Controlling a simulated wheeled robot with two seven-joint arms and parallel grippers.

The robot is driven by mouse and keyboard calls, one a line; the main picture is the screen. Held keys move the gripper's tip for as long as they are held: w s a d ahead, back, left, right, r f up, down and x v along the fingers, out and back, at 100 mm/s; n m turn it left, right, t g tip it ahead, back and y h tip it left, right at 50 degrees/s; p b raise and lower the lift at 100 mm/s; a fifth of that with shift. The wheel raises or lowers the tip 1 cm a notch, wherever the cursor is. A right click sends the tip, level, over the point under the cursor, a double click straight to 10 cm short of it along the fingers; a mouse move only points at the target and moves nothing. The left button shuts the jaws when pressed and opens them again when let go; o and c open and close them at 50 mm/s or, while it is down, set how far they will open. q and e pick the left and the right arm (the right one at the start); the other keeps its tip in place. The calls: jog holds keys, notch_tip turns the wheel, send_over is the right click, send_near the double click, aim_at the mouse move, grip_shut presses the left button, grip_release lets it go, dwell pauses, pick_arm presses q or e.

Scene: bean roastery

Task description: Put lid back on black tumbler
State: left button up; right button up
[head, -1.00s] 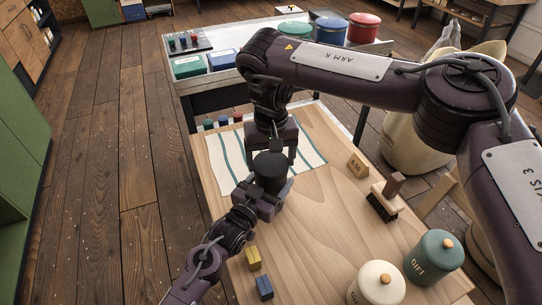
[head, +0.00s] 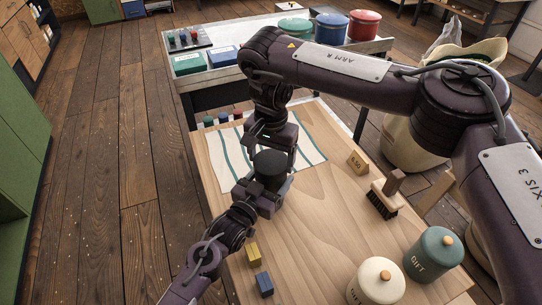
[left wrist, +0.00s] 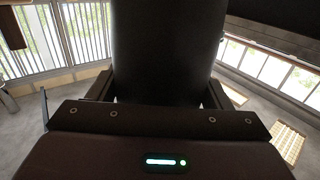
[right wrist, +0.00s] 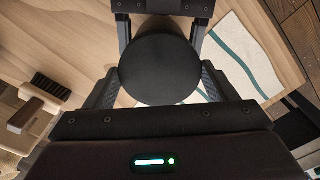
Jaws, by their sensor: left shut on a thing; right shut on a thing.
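The black tumbler (left wrist: 168,50) stands upright, held by my left gripper (head: 262,193) above the wooden table. In the left wrist view its dark wall fills the space between the fingers. My right gripper (head: 274,148) comes down from above, just over the left one. In the right wrist view its fingers are shut around a round black disc, the lid (right wrist: 160,68). The lid is at the tumbler's top, and I see it from above. The seam between lid and tumbler is hidden, so I cannot tell whether the lid is seated.
A striped cloth (head: 308,158) lies under the arms. A brush (head: 384,200), a price block (head: 357,163), a cream canister (head: 377,284), a green canister (head: 433,255), a yellow block (head: 253,252) and a blue block (head: 264,284) stand on the table.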

jog(key=o, duration=0.9)
jog(key=shift+o, duration=0.2)
jog(key=shift+r, duration=2.3)
jog(key=shift+c, duration=0.3)
